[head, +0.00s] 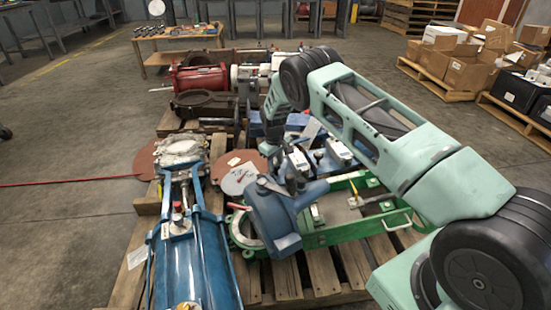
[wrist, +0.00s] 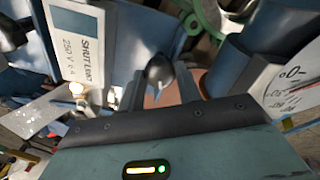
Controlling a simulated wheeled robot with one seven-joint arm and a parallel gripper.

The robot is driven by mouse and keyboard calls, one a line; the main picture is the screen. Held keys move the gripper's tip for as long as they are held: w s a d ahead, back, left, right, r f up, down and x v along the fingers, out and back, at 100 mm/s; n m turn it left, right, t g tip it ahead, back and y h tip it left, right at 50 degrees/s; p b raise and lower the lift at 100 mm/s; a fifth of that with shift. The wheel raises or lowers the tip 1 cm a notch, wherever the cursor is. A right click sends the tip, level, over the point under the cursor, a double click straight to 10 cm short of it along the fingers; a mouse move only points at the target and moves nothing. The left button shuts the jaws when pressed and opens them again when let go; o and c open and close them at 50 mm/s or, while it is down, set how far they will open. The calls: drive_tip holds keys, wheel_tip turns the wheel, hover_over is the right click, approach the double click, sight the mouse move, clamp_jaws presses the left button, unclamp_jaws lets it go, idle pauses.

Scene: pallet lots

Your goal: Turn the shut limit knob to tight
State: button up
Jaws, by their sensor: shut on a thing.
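In the wrist view my gripper (wrist: 162,88) reaches up from the bottom edge. Its two grey fingers are closed on the sides of a dark rounded knob (wrist: 160,70). A white plate (wrist: 80,45) to the left of the knob reads "SHUT LIM…" with smaller print under it. A pale plate with a printed scale (wrist: 290,92) stands at the right; which way the knob points on it I cannot tell. In the head view my arm reaches over the pallet, and it hides the gripper and the knob.
A second dark knob (wrist: 12,36) is at the wrist view's left edge. In the head view a blue cylinder (head: 190,265) and a green frame (head: 330,235) lie on the wooden pallet (head: 290,275). Red equipment (head: 198,78) stands behind.

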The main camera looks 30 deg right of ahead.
drive_tip(key=m, duration=0.3)
drive_tip(key=shift+m+p, duration=0.4)
drive_tip(key=m, duration=0.3)
drive_tip(key=shift+a+m+h, duration=0.1)
drive_tip(key=shift+m+h, duration=0.2)
drive_tip(key=m, duration=0.6)
drive_tip(key=shift+w+f+g+b, duration=0.1)
drive_tip(key=shift+g+b, duration=0.2)
drive_tip(key=m+b, duration=0.1)
drive_tip(key=m, duration=0.3)
drive_tip(key=shift+m, duration=0.4)
drive_tip(key=shift+m+g+h+b, duration=0.3)
drive_tip(key=shift+m+b, duration=0.1)
drive_tip(key=shift+m, duration=1.5)
drive_tip(key=o, duration=1)
drive_tip(key=shift+c, duration=0.2)
